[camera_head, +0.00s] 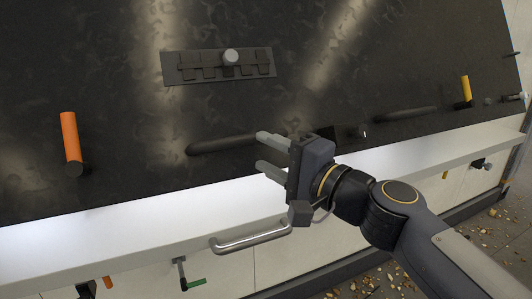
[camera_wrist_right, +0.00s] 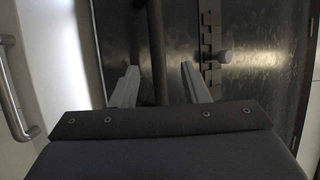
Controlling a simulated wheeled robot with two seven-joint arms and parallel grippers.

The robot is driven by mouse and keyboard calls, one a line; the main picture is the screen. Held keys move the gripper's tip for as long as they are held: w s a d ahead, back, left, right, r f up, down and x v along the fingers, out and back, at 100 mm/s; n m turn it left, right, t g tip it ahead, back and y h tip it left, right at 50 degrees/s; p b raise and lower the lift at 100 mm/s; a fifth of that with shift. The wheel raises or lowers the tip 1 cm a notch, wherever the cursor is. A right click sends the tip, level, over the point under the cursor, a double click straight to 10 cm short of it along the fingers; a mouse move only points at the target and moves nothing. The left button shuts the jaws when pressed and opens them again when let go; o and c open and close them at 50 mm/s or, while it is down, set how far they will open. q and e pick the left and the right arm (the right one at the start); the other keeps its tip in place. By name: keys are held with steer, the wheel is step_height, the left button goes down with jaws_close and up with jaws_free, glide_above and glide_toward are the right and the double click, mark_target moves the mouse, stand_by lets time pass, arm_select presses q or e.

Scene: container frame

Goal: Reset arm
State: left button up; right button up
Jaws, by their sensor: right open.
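My right gripper (camera_head: 268,154) is open and empty, with its two grey fingers pointing left in the head view, in front of the lower edge of a large dark panel (camera_head: 110,100). In the right wrist view the two fingers (camera_wrist_right: 157,82) are spread apart. A dark bar handle (camera_head: 235,143) on the panel lies just beyond the fingertips; in the right wrist view it shows as a dark upright bar (camera_wrist_right: 156,50) between the fingers. I cannot tell whether it touches them. My left gripper is not in view.
The panel carries an orange handle (camera_head: 71,140), a yellow handle (camera_head: 466,90), a second dark bar (camera_head: 405,114) and a slotted plate with a grey knob (camera_head: 230,57). Below are a white ledge (camera_head: 120,228) and a metal handle (camera_head: 250,240). Yellowish debris (camera_head: 480,238) lies on the floor.

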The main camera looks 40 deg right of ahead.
steer(key=s+a+f+n+g+y, duration=0.2)
steer(key=a+f+n+g, duration=0.25)
steer(key=f, duration=0.35)
steer(key=s+a+f+n+g+y, duration=0.1)
steer(key=s+a+f+n+g, duration=0.15)
steer(key=a+f+n, duration=0.4)
steer(key=s+f+n+g+h, duration=0.1)
steer(key=s+f+g, duration=0.2)
steer(key=f, duration=0.4)
steer(key=s+d+f+n+g+h, duration=0.1)
steer(key=s+f+n+g, duration=0.1)
steer(key=f, duration=0.6)
steer(key=shift+s+d+g, duration=0.2)
steer(key=shift+s+g, duration=0.3)
steer(key=shift+s, duration=0.55)
